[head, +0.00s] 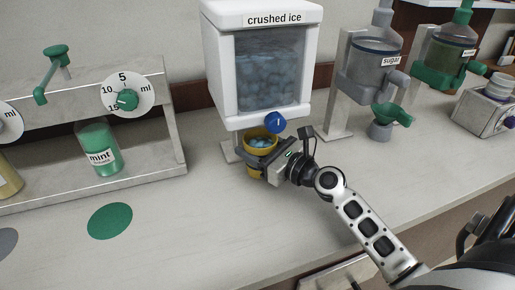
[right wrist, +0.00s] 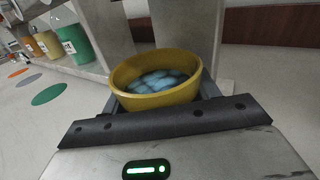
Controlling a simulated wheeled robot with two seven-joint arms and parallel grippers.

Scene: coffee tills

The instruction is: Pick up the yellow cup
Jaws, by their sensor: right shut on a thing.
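The yellow cup (head: 254,170) is under the blue knob of the crushed ice dispenser (head: 276,18) in the head view. It holds bluish ice pieces. My right gripper (head: 265,168) is shut on the cup from the right side. In the right wrist view the yellow cup (right wrist: 190,95) is upright between the jaws, with its rim and the ice showing above them. The cup's lower part is partly hidden by my gripper. I cannot tell whether its base touches the counter. My left gripper is not in view.
A mint bottle (head: 99,150) stands in a metal rack at left, with a green disc (head: 110,221) on the counter before it. The front middle counter (head: 190,235) is clear.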

